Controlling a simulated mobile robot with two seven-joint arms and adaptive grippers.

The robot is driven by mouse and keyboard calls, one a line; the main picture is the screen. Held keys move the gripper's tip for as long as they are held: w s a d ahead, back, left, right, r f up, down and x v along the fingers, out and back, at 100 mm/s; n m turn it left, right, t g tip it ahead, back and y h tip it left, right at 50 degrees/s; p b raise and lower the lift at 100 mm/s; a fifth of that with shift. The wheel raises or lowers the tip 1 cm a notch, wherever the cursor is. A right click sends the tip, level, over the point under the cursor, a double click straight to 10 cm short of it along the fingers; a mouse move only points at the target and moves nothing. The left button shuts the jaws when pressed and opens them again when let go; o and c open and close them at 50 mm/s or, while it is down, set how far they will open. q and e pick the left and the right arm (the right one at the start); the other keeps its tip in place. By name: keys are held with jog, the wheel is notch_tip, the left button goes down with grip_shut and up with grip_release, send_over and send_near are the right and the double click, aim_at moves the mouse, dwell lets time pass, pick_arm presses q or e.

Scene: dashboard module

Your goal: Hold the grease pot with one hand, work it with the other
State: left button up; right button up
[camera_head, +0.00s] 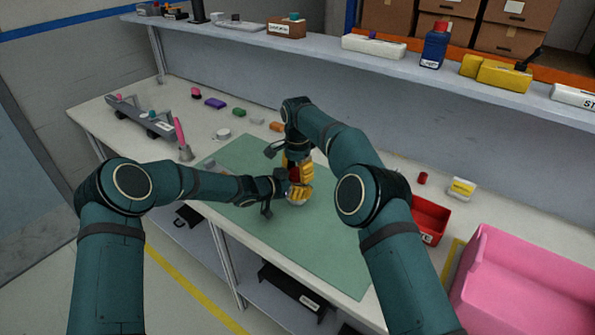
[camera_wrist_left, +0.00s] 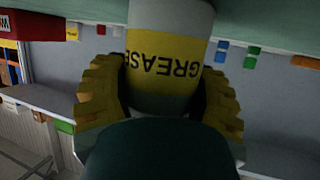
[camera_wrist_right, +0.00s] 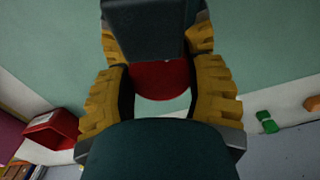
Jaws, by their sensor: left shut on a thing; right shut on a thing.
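The grease pot (camera_wrist_left: 165,62) is a pale grey cylinder with a yellow band reading GREASE, upside down in the left wrist view. My left gripper (camera_head: 298,192) is shut around its body over the green mat (camera_head: 335,240). Its yellow fingers (camera_wrist_left: 160,105) press on both sides of the pot. My right gripper (camera_head: 300,168) is directly above the left one, pointing down, shut on the pot's red top (camera_wrist_right: 162,80). In the head view the grippers cover most of the pot. I cannot tell whether the pot touches the mat.
A red bin (camera_head: 430,218) and a pink tub (camera_head: 520,285) stand at the right. A small white cup (camera_head: 222,134) and several coloured pieces lie behind the mat. A grey rack (camera_head: 140,117) is at the left. The mat's front right is clear.

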jog(key=shift+f, duration=0.45)
pick_arm(q)
grip_shut()
pick_arm(e)
jog(key=o, duration=0.5)
jog(key=shift+o, duration=1.2)
jog(key=shift+r, duration=2.25)
